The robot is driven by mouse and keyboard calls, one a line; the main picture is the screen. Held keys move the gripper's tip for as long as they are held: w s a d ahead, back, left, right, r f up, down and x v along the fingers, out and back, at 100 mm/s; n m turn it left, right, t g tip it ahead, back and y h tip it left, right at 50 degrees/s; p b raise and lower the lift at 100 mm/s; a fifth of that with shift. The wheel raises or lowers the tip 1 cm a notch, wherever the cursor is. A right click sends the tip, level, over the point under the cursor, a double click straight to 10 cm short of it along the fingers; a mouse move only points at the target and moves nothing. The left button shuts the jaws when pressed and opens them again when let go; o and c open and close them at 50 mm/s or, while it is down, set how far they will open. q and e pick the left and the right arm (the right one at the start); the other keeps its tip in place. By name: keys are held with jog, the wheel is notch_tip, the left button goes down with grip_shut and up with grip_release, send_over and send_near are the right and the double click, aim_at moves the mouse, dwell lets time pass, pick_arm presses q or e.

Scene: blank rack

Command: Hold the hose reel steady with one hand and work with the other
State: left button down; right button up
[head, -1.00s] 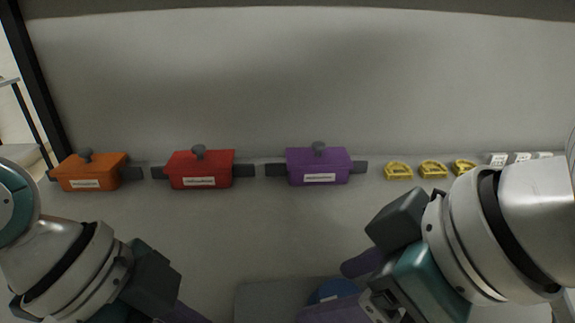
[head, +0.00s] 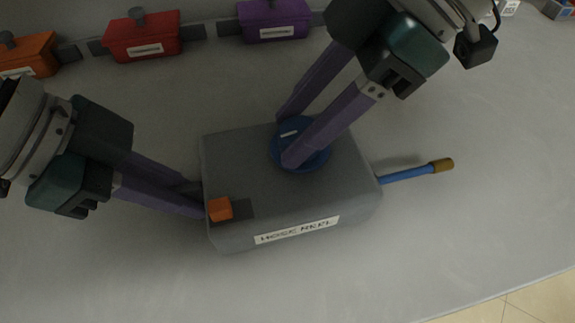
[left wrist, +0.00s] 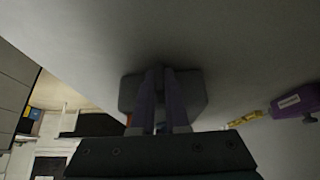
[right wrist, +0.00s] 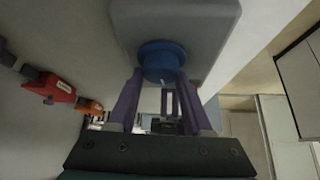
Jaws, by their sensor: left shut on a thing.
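The hose reel (head: 235,165) is a grey box with a "HOSE REEL" label on its front, in the middle of the head view. A round blue knob (head: 318,158) sits on top, and an orange block (head: 219,209) sits in a dark slot at the front left. A blue hose end (head: 405,175) with a brown tip sticks out at the right. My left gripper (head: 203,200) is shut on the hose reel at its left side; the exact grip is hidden. My right gripper (head: 287,140) is open, with its fingers either side of the blue knob (right wrist: 160,58).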

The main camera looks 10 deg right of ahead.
jog(key=c, duration=0.6)
jog(key=m+t, duration=0.2)
jog(key=m, duration=0.2)
jog(key=shift+m+t+h, duration=0.3)
jog(key=shift+h, duration=0.1)
jog(key=m+t, duration=0.1)
jog(key=m, duration=0.1)
jog(key=m+t+h, duration=0.1)
jog(key=m, duration=0.1)
jog(key=shift+s+a, duration=0.1)
jog(key=shift+a, duration=0.1)
jog(key=m+t+h, duration=0.1)
jog(key=m+h, duration=0.1)
jog(key=m, duration=0.3)
jog(key=shift+h, duration=0.4)
jog(key=shift+d+m+t+h, duration=0.25)
jog(key=shift+m+h, duration=0.55)
jog(key=shift+m, duration=0.4)
jog(key=o, duration=1.1)
jog(key=shift+a, duration=0.1)
